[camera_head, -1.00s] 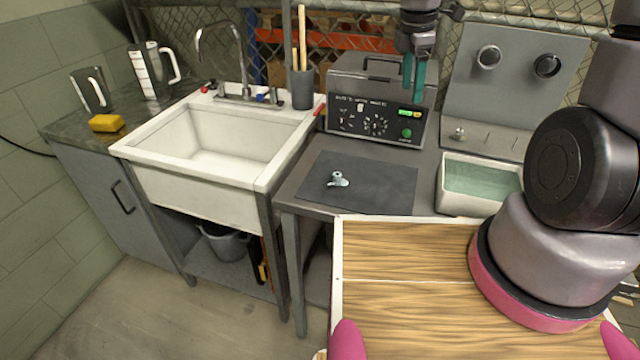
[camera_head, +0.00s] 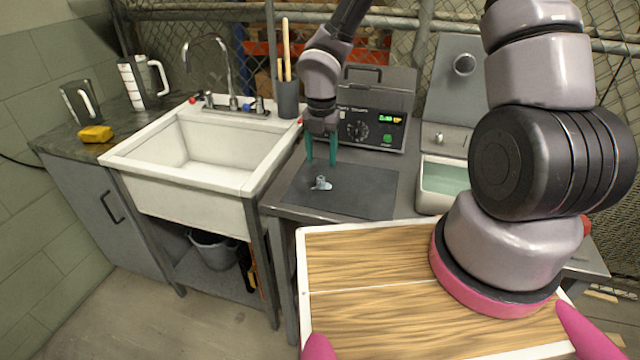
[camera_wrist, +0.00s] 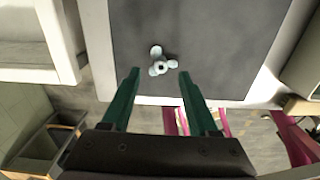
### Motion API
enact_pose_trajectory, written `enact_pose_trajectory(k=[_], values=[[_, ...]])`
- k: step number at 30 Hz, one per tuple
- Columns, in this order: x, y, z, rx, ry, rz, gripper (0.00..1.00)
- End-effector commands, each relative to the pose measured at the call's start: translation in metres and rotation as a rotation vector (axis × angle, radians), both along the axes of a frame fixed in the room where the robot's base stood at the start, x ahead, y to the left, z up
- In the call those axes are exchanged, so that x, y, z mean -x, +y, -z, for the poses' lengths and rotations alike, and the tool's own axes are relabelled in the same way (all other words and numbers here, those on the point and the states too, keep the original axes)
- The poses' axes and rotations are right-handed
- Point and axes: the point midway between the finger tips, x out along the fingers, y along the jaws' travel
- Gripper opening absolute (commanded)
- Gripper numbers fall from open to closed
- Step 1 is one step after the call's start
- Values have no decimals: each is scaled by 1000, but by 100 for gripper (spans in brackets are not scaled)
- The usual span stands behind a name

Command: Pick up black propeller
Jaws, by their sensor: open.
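A small three-bladed propeller (camera_head: 321,184) lies on the dark mat (camera_head: 362,192) on the grey bench. It looks pale grey-white, not black, and it also shows in the wrist view (camera_wrist: 158,62). No propeller that is clearly black is in view. My gripper (camera_head: 321,162) is open, with its green fingers pointing down just above the propeller. In the wrist view the open fingers (camera_wrist: 158,73) are spread apart, with the propeller just beyond the tips, roughly midway between them. Nothing is between the fingers.
A control box (camera_head: 374,105) stands behind the mat. A tank of greenish water (camera_head: 445,180) is to the right, below an upright panel (camera_head: 446,90). The white sink (camera_head: 213,150) is left, with a brush cup (camera_head: 287,100) at its back corner. A wooden tray (camera_head: 370,270) is in front.

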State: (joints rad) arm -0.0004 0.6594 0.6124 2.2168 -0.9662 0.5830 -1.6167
Motion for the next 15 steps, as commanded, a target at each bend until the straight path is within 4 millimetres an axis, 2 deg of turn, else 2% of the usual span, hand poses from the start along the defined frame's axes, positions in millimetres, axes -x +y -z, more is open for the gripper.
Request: enact_pose_trajectory(k=[10,15], values=[[9,2,44,1,2,0,60],[8,2,53,1,0,1,60]])
